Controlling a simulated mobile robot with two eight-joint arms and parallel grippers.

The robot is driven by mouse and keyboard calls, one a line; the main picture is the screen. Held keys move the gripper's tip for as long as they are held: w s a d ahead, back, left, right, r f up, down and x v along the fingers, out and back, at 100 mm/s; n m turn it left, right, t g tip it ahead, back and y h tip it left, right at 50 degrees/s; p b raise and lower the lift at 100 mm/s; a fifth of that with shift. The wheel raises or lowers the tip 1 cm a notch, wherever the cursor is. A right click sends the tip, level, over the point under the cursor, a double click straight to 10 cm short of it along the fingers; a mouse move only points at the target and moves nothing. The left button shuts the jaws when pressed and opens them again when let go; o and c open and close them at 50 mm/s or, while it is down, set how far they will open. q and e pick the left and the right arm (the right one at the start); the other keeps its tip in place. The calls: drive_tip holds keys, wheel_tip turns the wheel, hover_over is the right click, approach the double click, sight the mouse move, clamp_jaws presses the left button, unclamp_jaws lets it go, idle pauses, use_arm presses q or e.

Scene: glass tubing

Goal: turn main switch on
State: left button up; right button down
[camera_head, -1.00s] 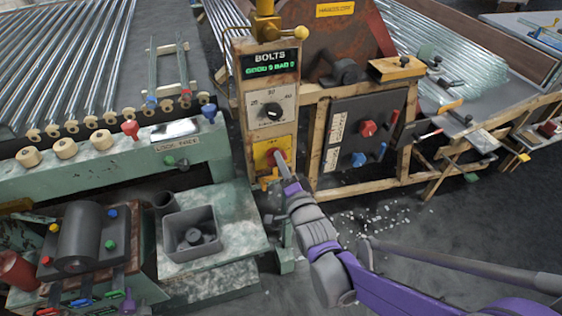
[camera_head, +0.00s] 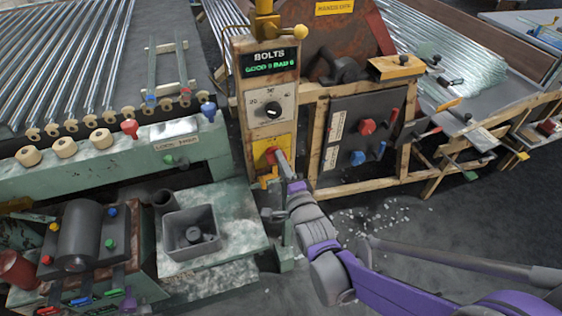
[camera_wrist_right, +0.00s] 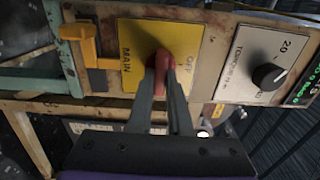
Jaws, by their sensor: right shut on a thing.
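The main switch is a red handle (camera_wrist_right: 161,64) on a yellow plate (camera_wrist_right: 136,75) marked MAIN and OFF in the right wrist view. In the head view the yellow plate (camera_head: 260,151) sits low on the upright panel under the dial. My right gripper (camera_wrist_right: 164,78) is shut on the red handle, one finger on each side. In the head view the right gripper (camera_head: 281,165) reaches up to the plate and covers part of the handle. My left gripper is not in view.
A torque dial (camera_wrist_right: 265,77) is beside the plate, and a BOLTS display (camera_head: 269,62) tops the panel. A dark board (camera_head: 362,120) with red and blue knobs stands to the right. A grey bin (camera_head: 190,232) is at lower left.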

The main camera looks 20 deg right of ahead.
drive_tip(key=c, duration=0.8)
unclamp_jaws()
drive_tip(key=shift+c, duration=0.2)
drive_tip(key=s+p, duration=0.1)
drive_tip(key=s, duration=0.9)
drive_tip(key=shift+s+d, duration=0.2)
drive_tip(key=shift+s, duration=0.2)
